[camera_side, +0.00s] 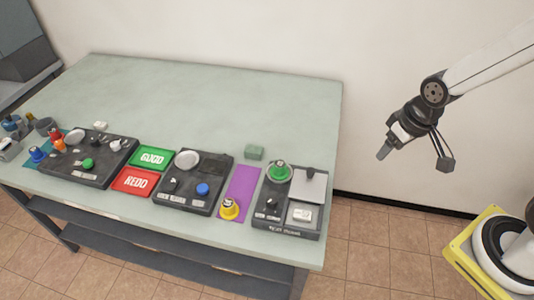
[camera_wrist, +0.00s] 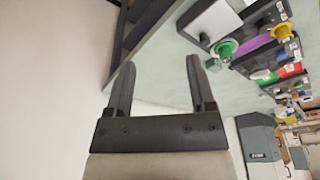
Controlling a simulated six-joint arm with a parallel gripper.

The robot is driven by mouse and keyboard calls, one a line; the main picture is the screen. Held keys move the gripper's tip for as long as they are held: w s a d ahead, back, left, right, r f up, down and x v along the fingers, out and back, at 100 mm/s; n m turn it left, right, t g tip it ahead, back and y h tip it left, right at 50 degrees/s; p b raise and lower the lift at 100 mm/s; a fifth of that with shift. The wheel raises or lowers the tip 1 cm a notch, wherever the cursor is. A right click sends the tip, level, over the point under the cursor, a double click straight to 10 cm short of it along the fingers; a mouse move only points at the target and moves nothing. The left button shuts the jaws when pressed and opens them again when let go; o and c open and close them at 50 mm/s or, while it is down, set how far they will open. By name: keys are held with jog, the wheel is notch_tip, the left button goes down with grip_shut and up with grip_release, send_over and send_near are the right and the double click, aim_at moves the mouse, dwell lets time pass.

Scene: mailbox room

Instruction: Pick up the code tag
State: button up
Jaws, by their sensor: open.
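My gripper (camera_side: 415,158) is open and empty, in the air to the right of the table. Its two fingers also show in the wrist view (camera_wrist: 161,65), with nothing between them. No thing is clearly readable as the code tag. A small white block (camera_side: 302,213) lies on a pale plate at the front of the rightmost dark station (camera_side: 272,212), well left of and below my gripper. Another small white piece (camera_side: 100,126) lies near the far-left station. I cannot tell which is the tag.
The green table (camera_side: 220,100) holds more dark stations, a purple mat (camera_side: 242,190), a yellow knob-like piece (camera_side: 229,209), a green ring-shaped piece (camera_side: 279,171), a green block (camera_side: 254,153), and GOOD (camera_side: 152,158) and REDO (camera_side: 135,181) pads. The table's back is clear. A wall stands behind.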

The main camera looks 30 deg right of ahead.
jog(key=shift+c, duration=1)
